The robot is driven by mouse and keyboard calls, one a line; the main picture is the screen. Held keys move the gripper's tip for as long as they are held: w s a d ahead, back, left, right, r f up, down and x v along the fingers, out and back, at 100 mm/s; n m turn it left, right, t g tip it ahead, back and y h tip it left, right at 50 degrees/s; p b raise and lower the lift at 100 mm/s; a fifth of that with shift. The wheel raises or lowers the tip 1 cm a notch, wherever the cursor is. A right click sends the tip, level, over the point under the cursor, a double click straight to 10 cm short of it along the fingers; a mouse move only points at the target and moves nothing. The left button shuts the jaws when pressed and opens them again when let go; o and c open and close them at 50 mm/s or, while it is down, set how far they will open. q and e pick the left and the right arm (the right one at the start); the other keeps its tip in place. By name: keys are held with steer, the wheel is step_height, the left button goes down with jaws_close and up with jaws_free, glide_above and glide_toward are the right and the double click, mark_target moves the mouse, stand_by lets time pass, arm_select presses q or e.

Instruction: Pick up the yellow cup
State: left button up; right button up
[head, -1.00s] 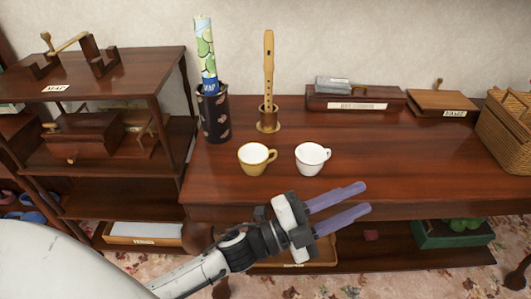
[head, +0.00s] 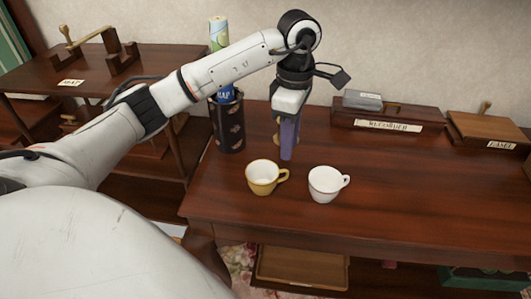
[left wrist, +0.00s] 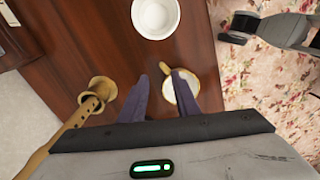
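The yellow cup (head: 262,177) stands upright on the wooden table, white inside, its handle to the right. The white cup (head: 326,184) stands just right of it. My left gripper (head: 287,157) points down behind the yellow cup and a little to its right, with empty fingers. In the left wrist view its purple fingers (left wrist: 153,85) are apart; the yellow cup (left wrist: 183,88) is partly hidden by the right finger, and the white cup (left wrist: 156,17) is at the top. My right gripper does not show clearly in either view.
A dark patterned holder (head: 228,130) with a rolled map stands behind left. The recorder (left wrist: 88,108) in its brass stand is near my left gripper, mostly hidden in the head view. Wooden boxes (head: 388,117) line the table's back. The table's right front is clear.

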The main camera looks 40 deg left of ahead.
mark_target(268, 179)
arm_select(q)
step_height(268, 179, down, 9)
steer(key=shift+s+d+r+p, duration=0.1)
steer(key=shift+d+r+p, duration=0.1)
steer(key=shift+p, duration=0.15)
jaws_close()
